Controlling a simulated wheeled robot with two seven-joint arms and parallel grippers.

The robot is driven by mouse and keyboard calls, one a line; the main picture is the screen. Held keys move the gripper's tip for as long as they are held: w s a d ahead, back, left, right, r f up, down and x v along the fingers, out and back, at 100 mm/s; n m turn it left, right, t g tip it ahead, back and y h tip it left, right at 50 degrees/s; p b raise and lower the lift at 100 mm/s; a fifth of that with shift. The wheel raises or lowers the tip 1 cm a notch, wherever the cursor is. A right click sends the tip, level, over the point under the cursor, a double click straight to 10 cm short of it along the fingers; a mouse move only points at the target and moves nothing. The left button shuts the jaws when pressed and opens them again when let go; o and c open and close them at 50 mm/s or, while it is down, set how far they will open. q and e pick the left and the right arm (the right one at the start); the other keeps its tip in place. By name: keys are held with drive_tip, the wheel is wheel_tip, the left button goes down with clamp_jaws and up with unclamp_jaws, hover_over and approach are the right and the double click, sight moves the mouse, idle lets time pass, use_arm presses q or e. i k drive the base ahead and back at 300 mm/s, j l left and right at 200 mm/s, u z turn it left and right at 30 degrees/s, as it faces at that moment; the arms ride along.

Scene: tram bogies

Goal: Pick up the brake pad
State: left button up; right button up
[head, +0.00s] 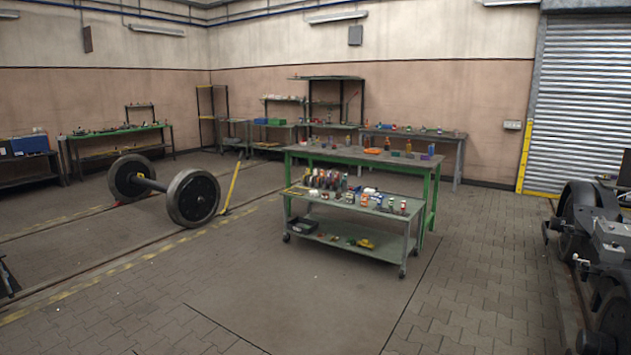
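I cannot make out a brake pad for certain in the head view. A green-grey two-shelf trolley (345,242) on castors stands in the middle, with several small coloured items on its top and a few on its lower shelf. The items are too small to tell apart. A longer green-legged workbench (437,190) stands right behind it and also carries several small items. Neither of my grippers shows in the view.
A wheelset (194,197) sits on floor rails at the left, near a yellow bar (230,187). A dark bogie (590,225) stands at the right edge. Benches line the back wall. The paved floor (300,305) before the trolley is clear.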

sight(313, 179)
drive_tip(key=i, duration=1.5)
drive_tip(key=i+j, duration=0.1)
drive_tip(key=i, duration=1.4)
drive_tip(key=i+j, duration=0.1)
drive_tip(key=i, duration=2.9)
drive_tip(key=i+z, duration=0.3)
drive_tip(key=i, duration=0.25)
drive_tip(key=i+j+z, duration=0.3)
drive_tip(key=i, duration=0.2)
drive_tip(key=i+j+z, duration=0.2)
drive_tip(key=i+z, duration=0.15)
drive_tip(key=i, duration=0.5)
